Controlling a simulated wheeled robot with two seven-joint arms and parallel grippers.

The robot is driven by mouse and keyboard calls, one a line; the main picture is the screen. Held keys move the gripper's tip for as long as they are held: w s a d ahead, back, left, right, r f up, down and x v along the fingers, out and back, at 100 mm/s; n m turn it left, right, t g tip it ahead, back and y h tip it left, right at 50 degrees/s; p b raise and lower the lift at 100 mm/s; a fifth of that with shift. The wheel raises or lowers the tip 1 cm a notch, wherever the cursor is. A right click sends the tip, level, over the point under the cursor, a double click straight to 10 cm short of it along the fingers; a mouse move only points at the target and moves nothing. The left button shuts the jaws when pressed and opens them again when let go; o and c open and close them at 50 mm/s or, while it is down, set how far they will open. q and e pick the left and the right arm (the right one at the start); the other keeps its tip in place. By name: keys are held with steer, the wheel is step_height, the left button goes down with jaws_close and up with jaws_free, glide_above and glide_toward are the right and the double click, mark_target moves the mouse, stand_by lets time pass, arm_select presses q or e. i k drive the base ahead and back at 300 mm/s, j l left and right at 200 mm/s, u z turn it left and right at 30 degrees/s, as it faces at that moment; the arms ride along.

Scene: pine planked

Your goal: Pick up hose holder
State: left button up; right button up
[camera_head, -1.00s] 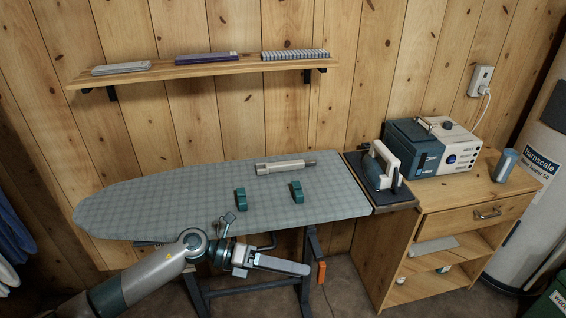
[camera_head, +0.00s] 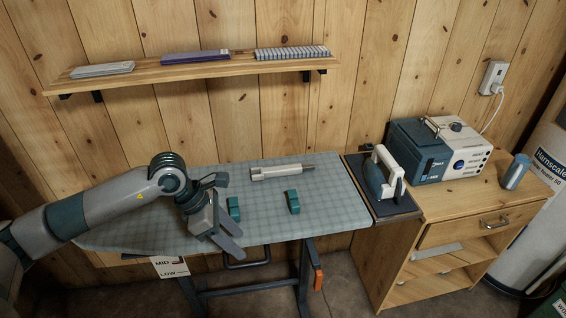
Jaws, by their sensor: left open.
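A long pale piece with a grey metal rod end, which looks like the hose holder (camera_head: 282,172), lies flat near the back edge of the grey checked ironing board (camera_head: 330,212). Two small teal blocks lie in front of it, a left one (camera_head: 234,208) and a right one (camera_head: 293,202). My left gripper (camera_head: 240,246) is open and empty over the front left part of the board, its fingers pointing down and right. It is apart from the pale piece, with the left teal block close beside it. My right gripper is not in view.
An iron (camera_head: 384,178) stands on a dark rest at the board's right end. A teal and white steam unit (camera_head: 438,150) and a blue-grey cup (camera_head: 515,171) stand on the wooden cabinet (camera_head: 465,192). A wall shelf (camera_head: 190,72) holds several flat items.

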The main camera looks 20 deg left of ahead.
mark_target(292, 169)
steer(key=i, duration=1.15)
